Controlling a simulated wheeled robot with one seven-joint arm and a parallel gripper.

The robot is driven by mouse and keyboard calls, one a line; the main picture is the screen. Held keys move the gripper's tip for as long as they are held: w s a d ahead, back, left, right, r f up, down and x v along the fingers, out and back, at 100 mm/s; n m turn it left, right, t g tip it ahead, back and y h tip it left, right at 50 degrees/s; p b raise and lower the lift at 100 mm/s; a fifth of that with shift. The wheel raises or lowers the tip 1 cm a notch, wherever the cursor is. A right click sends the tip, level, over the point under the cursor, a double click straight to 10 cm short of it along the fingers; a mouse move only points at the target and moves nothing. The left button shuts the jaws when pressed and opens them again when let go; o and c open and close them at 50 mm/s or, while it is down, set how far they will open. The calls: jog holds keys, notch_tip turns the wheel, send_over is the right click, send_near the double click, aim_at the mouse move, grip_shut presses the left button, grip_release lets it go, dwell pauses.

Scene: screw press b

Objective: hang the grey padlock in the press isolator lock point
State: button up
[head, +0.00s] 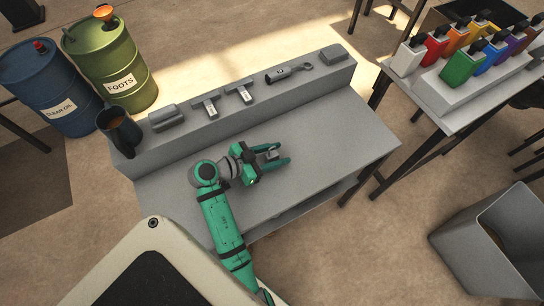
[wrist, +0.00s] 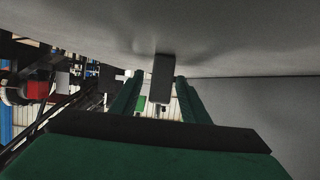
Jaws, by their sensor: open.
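A small grey block-like thing, which looks like the grey padlock (head: 271,154), lies on the grey bench top. In the wrist view it shows as a dark grey block (wrist: 162,78) against the bench surface, with a paler part below it; its shackle is not clear. My gripper (head: 278,154) is open and low over the bench, with its green fingers on either side of the block. In the wrist view the fingers (wrist: 160,98) show gaps beside it, so it does not look gripped. I cannot make out the press isolator lock point in either view.
Blue and green drums (head: 108,62) stand back left. A right-hand table holds several coloured containers. A grey bin (head: 490,240) stands lower right.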

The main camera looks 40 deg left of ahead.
aim_at(273, 153)
jog(key=shift+x, duration=1)
grip_shut()
jog(key=shift+r, duration=0.2)
jog(key=shift+r, duration=0.6)
jog(key=s+d+r, duration=0.2)
jog(key=s+r, duration=0.9)
jog(key=s, duration=0.3)
jog(key=shift+d+r, duration=0.25)
